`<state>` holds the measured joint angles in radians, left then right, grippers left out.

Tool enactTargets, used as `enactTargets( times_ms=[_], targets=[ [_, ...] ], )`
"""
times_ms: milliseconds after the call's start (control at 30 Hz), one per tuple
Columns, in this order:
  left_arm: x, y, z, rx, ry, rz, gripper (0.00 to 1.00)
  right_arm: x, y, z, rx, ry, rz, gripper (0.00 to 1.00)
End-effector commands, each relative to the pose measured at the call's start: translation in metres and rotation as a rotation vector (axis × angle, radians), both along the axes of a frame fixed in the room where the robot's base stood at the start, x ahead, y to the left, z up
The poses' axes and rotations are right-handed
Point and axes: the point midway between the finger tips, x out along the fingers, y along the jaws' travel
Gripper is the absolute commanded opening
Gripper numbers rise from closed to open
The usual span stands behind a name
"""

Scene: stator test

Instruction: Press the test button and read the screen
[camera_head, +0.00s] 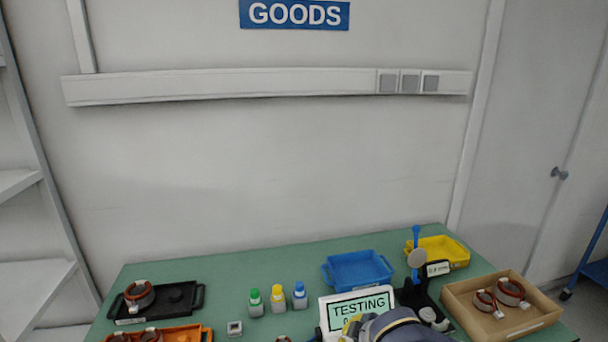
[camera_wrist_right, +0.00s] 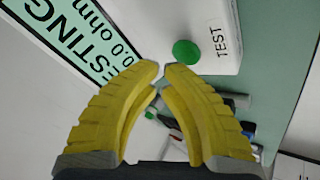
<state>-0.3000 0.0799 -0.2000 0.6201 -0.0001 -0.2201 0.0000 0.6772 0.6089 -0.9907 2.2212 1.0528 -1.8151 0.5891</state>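The tester (camera_head: 328,316) stands at the front of the green table, and its screen (camera_head: 360,306) reads "TESTING", with a second line partly hidden by my right gripper (camera_head: 352,326). In the right wrist view the screen (camera_wrist_right: 75,40) reads "TESTING" and "0.0 ohm". The round green test button (camera_wrist_right: 186,53) sits beside the word "TEST" on the white housing. My right gripper's yellow fingers (camera_wrist_right: 162,69) have their tips together, empty, right next to the button. I cannot tell whether they touch it. My left gripper is not in view.
A blue tray (camera_head: 358,271), a yellow tray (camera_head: 459,251) and a cardboard box (camera_head: 541,320) with copper-coloured stators surround the tester. At left are a black tray (camera_head: 197,297), an orange tray (camera_head: 206,335) and small bottles with green, yellow and blue caps (camera_head: 278,300).

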Motion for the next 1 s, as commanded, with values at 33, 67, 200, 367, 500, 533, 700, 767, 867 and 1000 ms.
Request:
enactTargets(
  times_ms=[33, 67, 200, 367, 500, 533, 700, 767, 867, 1000],
  targets=[
    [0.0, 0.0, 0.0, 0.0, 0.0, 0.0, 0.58, 0.0, 0.0, 0.001, 0.0, -0.001, 0.0, 0.0],
    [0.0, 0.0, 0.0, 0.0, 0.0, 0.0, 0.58, 0.0, 0.0, 0.003, 0.0, -0.001, 0.0, 0.0],
    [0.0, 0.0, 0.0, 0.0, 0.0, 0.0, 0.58, 0.001, 0.0, 0.014, 0.001, -0.003, 0.0, 0.0],
    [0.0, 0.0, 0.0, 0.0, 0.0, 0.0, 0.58, 0.001, 0.0, 0.027, 0.0, -0.004, 0.0, 0.0],
    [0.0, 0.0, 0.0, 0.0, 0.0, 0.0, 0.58, 0.001, 0.0, 0.039, 0.0, -0.003, -0.001, 0.0],
    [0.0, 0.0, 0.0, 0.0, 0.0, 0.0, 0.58, 0.001, 0.0, 0.041, 0.0, -0.003, 0.0, 0.0],
    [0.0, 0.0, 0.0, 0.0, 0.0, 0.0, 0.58, 0.001, 0.0, 0.054, 0.0, -0.002, 0.0, 0.0],
    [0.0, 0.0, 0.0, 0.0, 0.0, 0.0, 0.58, 0.0, 0.0, 0.056, 0.0, -0.002, 0.0, 0.0],
    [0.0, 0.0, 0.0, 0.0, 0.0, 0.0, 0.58, 0.0, 0.0, 0.059, 0.0, -0.001, 0.0, 0.0],
    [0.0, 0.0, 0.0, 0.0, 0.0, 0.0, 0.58, 0.0, 0.0, 0.06, 0.0, -0.001, 0.0, 0.0]
  ],
)
